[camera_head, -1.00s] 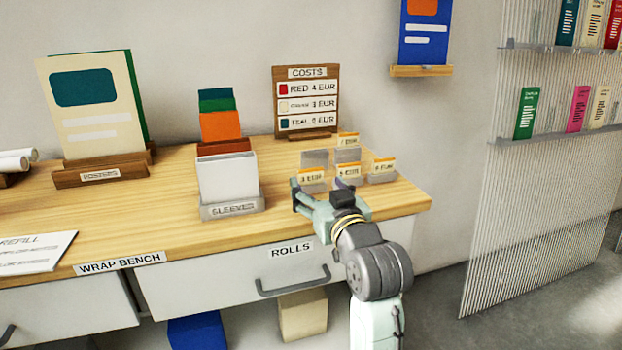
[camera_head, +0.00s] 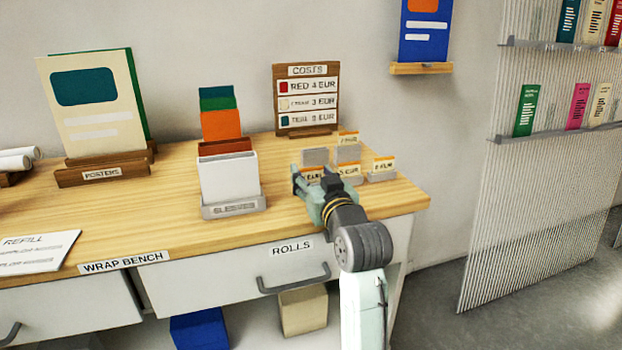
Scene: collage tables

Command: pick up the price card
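Several small price cards with orange top edges stand in grey holders at the right end of the wrap bench. The front-left price card (camera_head: 312,175) is partly hidden by my gripper. Another card (camera_head: 349,169) stands just right of it, one (camera_head: 383,164) farther right, and one (camera_head: 348,138) at the back. My gripper (camera_head: 311,180) is at the front-left card, with one finger at each side of it. The fingers stand apart by about the card's width. I cannot tell whether they touch it.
A grey holder (camera_head: 315,157) without a visible card stands behind the front-left card. A white sleeves box (camera_head: 229,178) stands to the left and a wooden costs board (camera_head: 306,99) behind. Bare bench top (camera_head: 140,210) lies farther left. The rolls drawer (camera_head: 235,280) is below.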

